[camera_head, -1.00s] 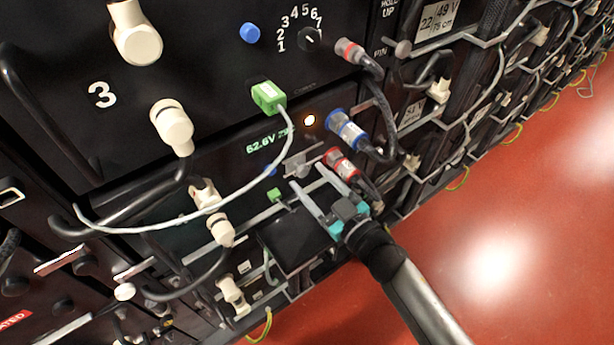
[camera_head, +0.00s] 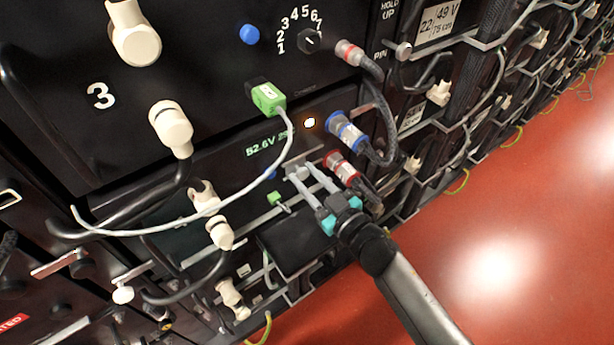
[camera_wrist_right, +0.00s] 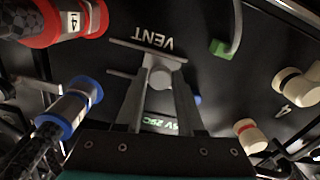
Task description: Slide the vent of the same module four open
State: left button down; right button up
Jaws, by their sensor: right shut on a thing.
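The vent slider of module four shows in the right wrist view as a grey metal piece with a round knob (camera_wrist_right: 160,77), beside the upside-down word VENT on the black panel. My right gripper (camera_wrist_right: 160,88) has its two fingers around that knob and is shut on it. In the head view the right gripper (camera_head: 304,170) reaches up to the vent slider, which the fingertips mostly cover. The module's lit green readout (camera_head: 265,143) and orange lamp (camera_head: 310,123) are just above. My left gripper is not in view.
A blue-ringed connector (camera_head: 347,131) and a red-ringed connector (camera_head: 343,168) with dark cables sit close right of the gripper. A white cable from a green plug (camera_head: 268,98) loops across the panel at left. Open red floor (camera_head: 500,230) lies to the right.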

grip_shut()
dwell(0.8)
